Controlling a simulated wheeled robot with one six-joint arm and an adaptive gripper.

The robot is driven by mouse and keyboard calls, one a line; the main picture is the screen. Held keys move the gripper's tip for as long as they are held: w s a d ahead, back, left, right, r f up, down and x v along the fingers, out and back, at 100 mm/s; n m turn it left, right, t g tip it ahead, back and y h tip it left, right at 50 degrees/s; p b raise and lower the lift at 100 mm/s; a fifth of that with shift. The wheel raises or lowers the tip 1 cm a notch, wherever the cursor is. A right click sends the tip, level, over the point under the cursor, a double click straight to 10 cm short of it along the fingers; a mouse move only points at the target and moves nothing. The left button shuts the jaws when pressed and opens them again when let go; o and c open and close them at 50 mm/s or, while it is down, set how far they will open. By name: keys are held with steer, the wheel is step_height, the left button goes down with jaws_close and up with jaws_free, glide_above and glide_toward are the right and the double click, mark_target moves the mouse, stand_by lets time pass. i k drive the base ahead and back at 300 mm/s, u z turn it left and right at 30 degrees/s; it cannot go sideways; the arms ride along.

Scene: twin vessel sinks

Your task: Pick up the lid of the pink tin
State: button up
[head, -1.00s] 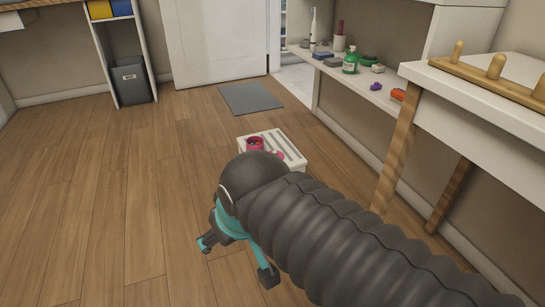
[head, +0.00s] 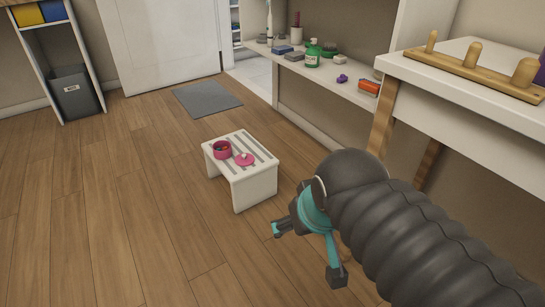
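The pink tin (head: 222,150) stands open on a small white stool (head: 252,188) with grey stripes on its top. Its pink lid (head: 244,159) lies beside it on the stool, to the right and nearer, with a small pale knob on top. My gripper (head: 306,254) hangs in the air in front of and to the right of the stool, apart from tin and lid. Its two teal and dark fingers are spread wide with nothing seen between them.
A white shelf (head: 340,92) along the right wall carries a green bottle (head: 313,53) and other small things. A white table (head: 460,92) with a wooden peg rack (head: 475,68) stands at the right. A grey mat (head: 207,97) lies behind the stool. The wooden floor to the left is clear.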

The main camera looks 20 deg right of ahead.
mark_target(244, 159)
steer(key=u, duration=0.55)
steer(key=k, duration=0.65)
steer(key=u, duration=0.75)
steer(key=i, duration=1.1)
steer(key=z, duration=1)
steer(key=i, duration=1)
steer(key=z, duration=0.95)
